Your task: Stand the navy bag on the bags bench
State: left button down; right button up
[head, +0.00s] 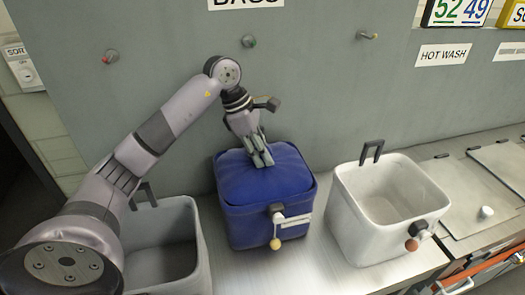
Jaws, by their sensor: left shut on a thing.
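The navy bag (265,185) is box-shaped with a bulging top, and it stands upright near the middle of the head view. A pale tag and a yellow toggle hang on its front. My left gripper (262,158) comes down from above and is shut at the top of the navy bag; the exact part gripped is hidden by the fingers. The bag appears to rest on the metal bench (300,268), though its underside is hard to see. My right gripper is not in view.
An open grey bin (203,262) stands close on the left, partly behind my arm. An open white bin (362,225) with a dark handle stands on the right. A wall with pegs and a cut-off sign (246,4) rises behind. Metal lids (455,190) lie further right.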

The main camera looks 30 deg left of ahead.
pick_arm(q)
jog(key=c, duration=1.8)
grip_release()
jog(key=shift+f, duration=0.1)
jog(key=o, duration=0.5)
jog(key=b+v, duration=0.1)
jog(key=v, duration=1.1)
jog(key=shift+b, duration=0.4)
